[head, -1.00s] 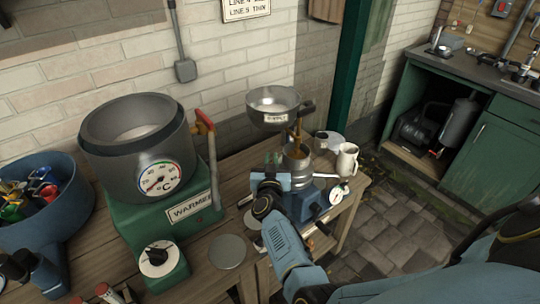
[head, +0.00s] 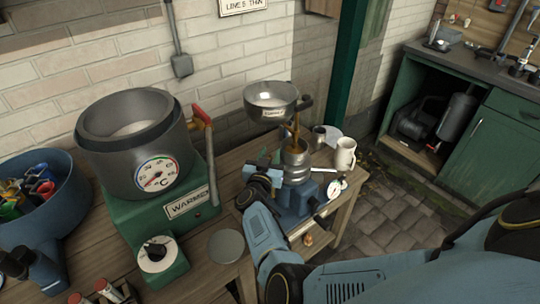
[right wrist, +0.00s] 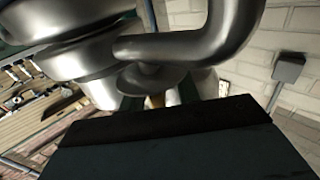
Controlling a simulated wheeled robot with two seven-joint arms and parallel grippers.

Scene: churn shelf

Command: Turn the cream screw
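The separator stands on the wooden bench in the head view, with a metal supply bowl (head: 271,103) over a round metal body (head: 295,160) and a blue base. My right gripper (head: 272,166) is at the left side of this body. Blue and black parts at the lower left may be my left arm; no left fingertips can be made out.
A green warmer (head: 160,225) with a grey pot and dial stands left of the separator. A cream mug (head: 345,154) and a small dial gauge (head: 335,188) are at its right. A flat grey disc (head: 226,246) lies on the bench. A blue tub (head: 60,205) stands far left.

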